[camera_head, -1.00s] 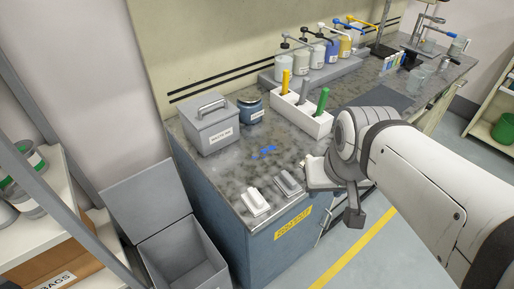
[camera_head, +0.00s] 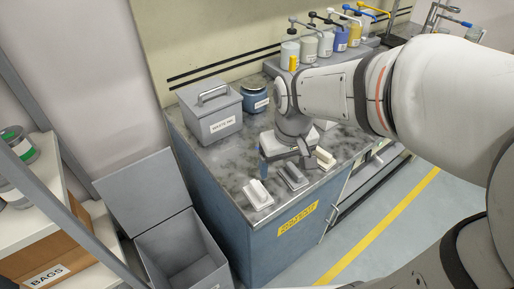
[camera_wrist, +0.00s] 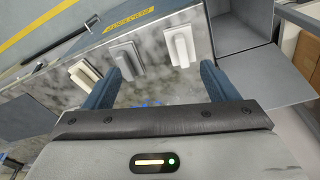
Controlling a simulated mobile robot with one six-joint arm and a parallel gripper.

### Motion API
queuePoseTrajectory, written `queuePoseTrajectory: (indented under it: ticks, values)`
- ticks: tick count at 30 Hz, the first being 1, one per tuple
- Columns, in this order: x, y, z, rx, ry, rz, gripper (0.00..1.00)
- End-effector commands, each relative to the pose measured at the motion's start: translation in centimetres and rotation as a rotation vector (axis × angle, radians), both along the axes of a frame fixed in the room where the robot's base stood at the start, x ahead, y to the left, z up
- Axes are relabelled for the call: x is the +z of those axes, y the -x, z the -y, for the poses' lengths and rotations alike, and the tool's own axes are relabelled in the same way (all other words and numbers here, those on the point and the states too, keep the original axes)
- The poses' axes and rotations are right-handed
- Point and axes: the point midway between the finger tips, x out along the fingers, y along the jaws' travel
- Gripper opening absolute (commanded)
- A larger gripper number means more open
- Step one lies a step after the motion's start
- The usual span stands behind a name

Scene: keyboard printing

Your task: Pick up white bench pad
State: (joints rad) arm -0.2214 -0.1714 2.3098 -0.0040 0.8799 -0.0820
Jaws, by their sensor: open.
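The white bench pad (camera_head: 258,195), a block with a raised grip, lies near the bench's front left corner. It shows in the wrist view (camera_wrist: 180,46) beyond the fingertips, nearer the right finger. A grey pad (camera_head: 292,177) and a cream pad (camera_head: 324,158) lie in a row to its right. In the wrist view the grey pad (camera_wrist: 126,61) is ahead of the left finger, with the cream pad (camera_wrist: 83,73) further left. My gripper (camera_head: 285,160) is open and empty above the bench, just behind the pads. It also shows in the wrist view (camera_wrist: 163,75).
A grey lidded bin (camera_head: 212,112) and a blue jar (camera_head: 255,101) stand at the back left. Blue marks (camera_wrist: 145,104) are on the bench (camera_head: 231,170) between the fingers. Pump bottles (camera_head: 325,45) line the back. An open grey box (camera_head: 182,252) stands on the floor beside the bench.

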Motion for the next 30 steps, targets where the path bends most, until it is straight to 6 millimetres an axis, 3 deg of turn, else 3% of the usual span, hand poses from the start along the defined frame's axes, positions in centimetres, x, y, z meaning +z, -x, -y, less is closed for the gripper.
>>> queuePoseTrajectory:
  ticks: [1, 3, 10, 20, 30]
  values:
    - [-2.6, -1.0, -1.3, 0.043, 0.008, -0.030, 0.80]
    - [-4.5, -2.1, -2.8, 0.092, 0.017, -0.059, 0.80]
    - [-8.4, -3.9, -5.8, 0.187, 0.034, -0.112, 0.80]
    - [-11.7, -4.2, -6.1, 0.199, 0.036, -0.121, 0.80]
    - [-16.1, -4.6, -5.6, 0.198, 0.037, -0.122, 0.80]
